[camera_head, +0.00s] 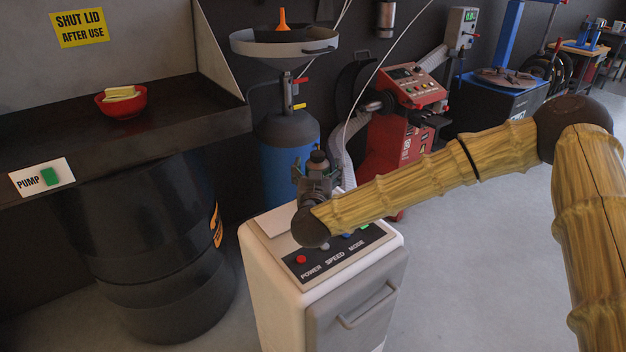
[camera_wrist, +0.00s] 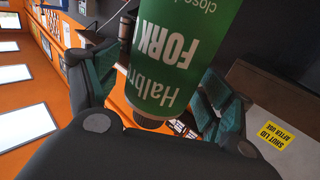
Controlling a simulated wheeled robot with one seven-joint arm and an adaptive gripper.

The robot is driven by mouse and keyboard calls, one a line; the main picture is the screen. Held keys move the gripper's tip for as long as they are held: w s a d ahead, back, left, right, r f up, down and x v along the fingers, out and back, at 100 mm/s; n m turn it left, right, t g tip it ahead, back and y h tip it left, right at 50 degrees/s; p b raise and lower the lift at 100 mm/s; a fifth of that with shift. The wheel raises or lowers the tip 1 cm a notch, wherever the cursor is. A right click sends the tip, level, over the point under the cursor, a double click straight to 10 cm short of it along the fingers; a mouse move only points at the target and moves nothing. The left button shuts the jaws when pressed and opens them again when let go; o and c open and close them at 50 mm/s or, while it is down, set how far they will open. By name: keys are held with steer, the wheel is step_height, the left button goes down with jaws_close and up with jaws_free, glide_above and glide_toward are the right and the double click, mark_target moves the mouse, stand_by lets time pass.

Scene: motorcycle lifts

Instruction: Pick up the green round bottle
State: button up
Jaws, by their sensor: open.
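The green round bottle (camera_wrist: 185,45) fills the upper middle of the wrist view, with large white lettering that appears inverted. A dark round end, like a cap, shows at its lower end near my palm. My gripper (camera_wrist: 152,92) is open, with one teal-padded finger on each side of the bottle. I cannot tell whether either finger touches it. In the head view my gripper (camera_head: 318,175) is above the back of a white cabinet. No green of the bottle is clear there; my gripper and wrist may hide it.
The white control cabinet (camera_head: 355,285) stands under my wrist. A blue cylinder with a funnel pan (camera_head: 285,150) and a red machine (camera_head: 395,145) are behind. A dark bench with a red bowl (camera_head: 122,103) and a black drum (camera_head: 160,260) are left. Floor at right is clear.

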steer(key=c, duration=1.3)
steer(key=shift+c, duration=0.5)
steer(key=shift+r, duration=0.1)
